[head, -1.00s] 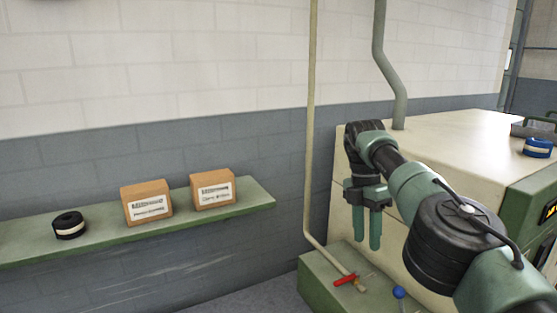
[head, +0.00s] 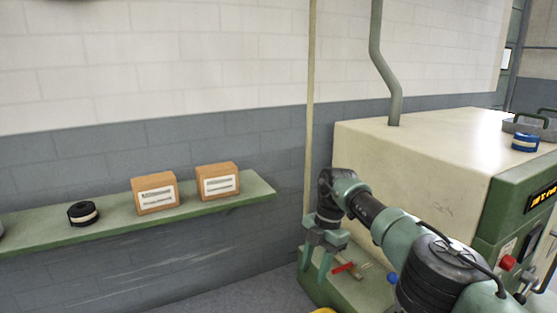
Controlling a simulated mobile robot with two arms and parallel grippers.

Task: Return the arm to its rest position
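My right arm comes in from the lower right. Its gripper (head: 316,270) points down in front of the machine's left end, over the low green base. The two green fingers are apart, with nothing seen between them. The gripper is open and empty. My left gripper is not in the head view.
A green wall shelf (head: 110,232) holds a black roll (head: 83,214) and two cardboard boxes, one left (head: 155,194) and one right (head: 217,181). A cream and green machine (head: 420,150) carries a blue roll (head: 525,142) and a grey tray (head: 545,131). A red-handled valve (head: 343,267) is close to the gripper.

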